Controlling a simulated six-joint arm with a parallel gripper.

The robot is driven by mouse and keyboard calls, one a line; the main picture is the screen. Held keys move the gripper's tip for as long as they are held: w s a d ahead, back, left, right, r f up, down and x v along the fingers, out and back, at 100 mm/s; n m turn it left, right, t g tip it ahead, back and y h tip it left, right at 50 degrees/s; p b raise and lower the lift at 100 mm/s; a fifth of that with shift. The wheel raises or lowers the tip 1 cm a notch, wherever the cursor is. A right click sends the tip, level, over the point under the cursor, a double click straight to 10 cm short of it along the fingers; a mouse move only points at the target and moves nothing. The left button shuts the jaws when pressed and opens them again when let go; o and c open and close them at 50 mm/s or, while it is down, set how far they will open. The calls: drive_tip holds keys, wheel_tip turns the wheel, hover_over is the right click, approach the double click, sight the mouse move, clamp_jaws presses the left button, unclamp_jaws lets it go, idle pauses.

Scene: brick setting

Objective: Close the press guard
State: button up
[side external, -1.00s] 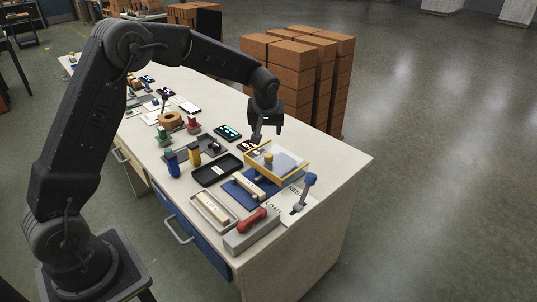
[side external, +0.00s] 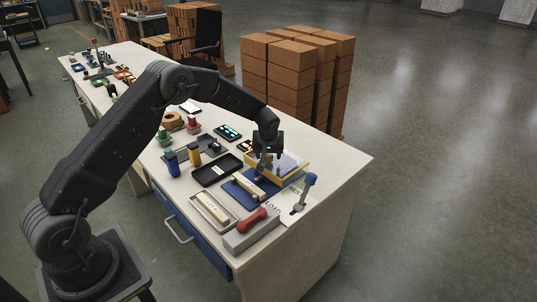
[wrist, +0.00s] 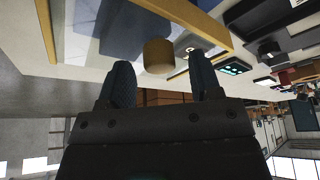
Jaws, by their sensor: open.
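The press guard (side external: 291,173) is a clear panel in a yellow frame, above a blue base (side external: 238,190) on the bench. In the wrist view the guard's yellow frame (wrist: 197,24) crosses the top. A tan cylindrical knob (wrist: 158,54) stands on the clear panel. My gripper (side external: 266,166) is low over the guard and hides part of it in the side view. In the wrist view my gripper (wrist: 163,78) is open, with the knob in line with the gap between its fingertips. I cannot tell whether any finger touches it.
A blue-knobbed lever (side external: 310,180) stands near the guard's right. A red handle (side external: 252,220) on a grey block, a tray with a pale bar (side external: 212,207) and a black tray (side external: 217,170) are close by. Brick stacks (side external: 300,75) stand behind the bench.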

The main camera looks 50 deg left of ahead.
drive_tip(key=shift+a+f, duration=0.1)
drive_tip(key=shift+f, duration=0.2)
drive_tip(key=shift+c, duration=0.2)
clamp_jaws()
